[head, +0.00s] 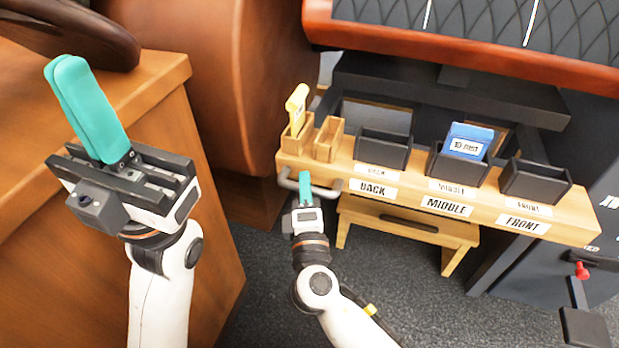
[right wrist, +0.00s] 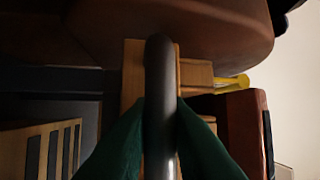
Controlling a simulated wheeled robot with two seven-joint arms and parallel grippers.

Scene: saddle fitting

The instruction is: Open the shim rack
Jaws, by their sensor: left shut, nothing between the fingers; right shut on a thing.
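The shim rack (head: 560,222) is a light wooden board with black trays and labels BACK, MIDDLE and FRONT in the head view. A grey bar handle (head: 330,191) sticks out at its left front. My right gripper (head: 305,180) is shut on this handle; in the right wrist view the dark bar (right wrist: 160,75) runs between the green fingers. My left gripper (head: 84,75) is shut and empty, raised at the left, away from the rack. A blue block (head: 468,140) stands in the MIDDLE tray; the BACK and FRONT trays look empty.
Two small wooden boxes stand at the rack's left end, one holding a yellow piece (head: 297,98). A wooden stool (head: 405,222) is under the rack. A brown wooden cabinet (head: 190,150) stands at left. A red-edged quilted panel (head: 460,45) is behind.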

